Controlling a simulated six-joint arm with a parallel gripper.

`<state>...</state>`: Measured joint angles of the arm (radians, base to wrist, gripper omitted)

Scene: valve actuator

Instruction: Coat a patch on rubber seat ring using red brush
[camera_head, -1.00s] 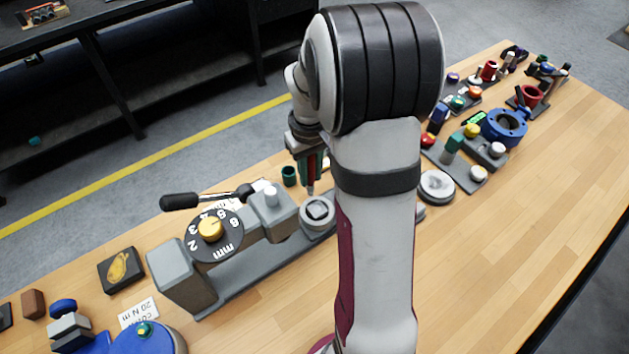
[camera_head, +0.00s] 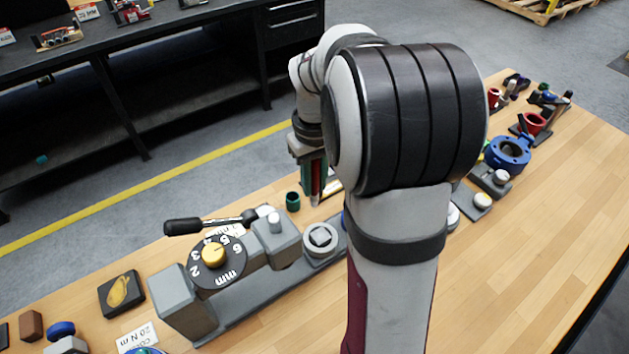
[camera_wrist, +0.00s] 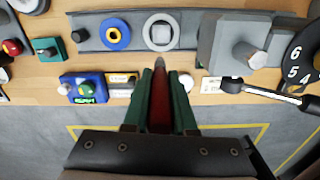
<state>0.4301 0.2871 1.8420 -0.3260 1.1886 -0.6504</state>
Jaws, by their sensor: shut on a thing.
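My gripper (camera_wrist: 160,98) is shut on the red brush (camera_wrist: 159,110), whose handle sits between the green fingers. The brush's grey tip points away from the gripper, towards the grey round ring (camera_wrist: 161,31) with a square centre. In the head view my gripper (camera_head: 317,180) and the brush tip are a little above and behind that grey ring (camera_head: 320,239), apart from it. A blue ring with a yellow inner part (camera_wrist: 116,35) lies beside it in the wrist view. I cannot tell which ring is the rubber seat ring, and no coated patch can be made out.
A grey fixture with a numbered dial (camera_head: 214,256) and a black-handled lever (camera_head: 200,224) stands left of the grey ring. A small green cup (camera_head: 292,201) stands behind it. A blue flanged body (camera_head: 508,153) is at the right. The table's right front is clear.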

